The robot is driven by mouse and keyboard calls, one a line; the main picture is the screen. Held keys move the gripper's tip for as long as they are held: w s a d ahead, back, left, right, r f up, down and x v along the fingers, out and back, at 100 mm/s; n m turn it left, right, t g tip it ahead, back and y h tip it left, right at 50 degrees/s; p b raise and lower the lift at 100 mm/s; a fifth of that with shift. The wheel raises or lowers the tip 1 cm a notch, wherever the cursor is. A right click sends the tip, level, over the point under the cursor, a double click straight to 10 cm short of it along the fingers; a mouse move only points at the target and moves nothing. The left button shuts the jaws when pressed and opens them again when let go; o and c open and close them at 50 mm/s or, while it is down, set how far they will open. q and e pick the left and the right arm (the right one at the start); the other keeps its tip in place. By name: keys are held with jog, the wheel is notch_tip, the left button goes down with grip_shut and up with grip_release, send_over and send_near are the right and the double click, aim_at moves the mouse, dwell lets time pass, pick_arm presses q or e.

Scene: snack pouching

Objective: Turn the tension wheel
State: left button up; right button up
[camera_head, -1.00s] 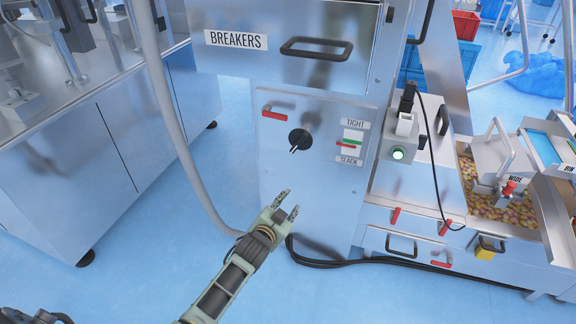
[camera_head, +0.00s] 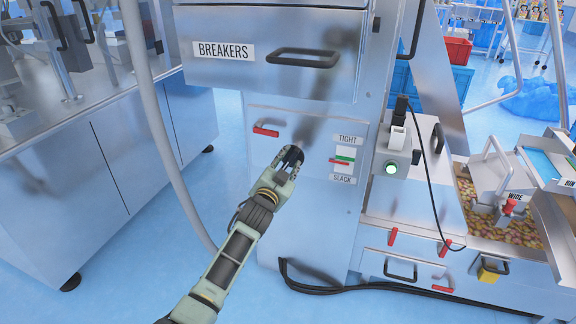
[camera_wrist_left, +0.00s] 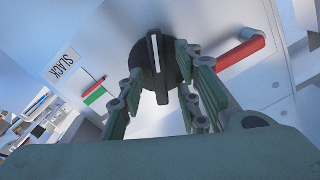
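The tension wheel is a black round knob (camera_head: 294,153) with a pale line across it, on the metal cabinet front; my gripper partly covers it in the head view. My left gripper (camera_head: 284,166) is at the knob. In the left wrist view the knob (camera_wrist_left: 155,62) shows between and beyond the two spread fingers of my left gripper (camera_wrist_left: 158,88); I cannot tell whether they touch it. A gauge (camera_head: 343,159) right of the knob is marked TIGHT above and SLACK below. Its red pointer sits just below the green band. My right gripper is out of view.
A red handle (camera_head: 266,130) is left of the knob and shows close by in the left wrist view (camera_wrist_left: 242,50). The BREAKERS drawer (camera_head: 270,70) is above. A grey hose hangs at left.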

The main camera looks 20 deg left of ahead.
pick_arm(q)
grip_shut()
dwell(0.3)
jog(key=shift+m, duration=0.3)
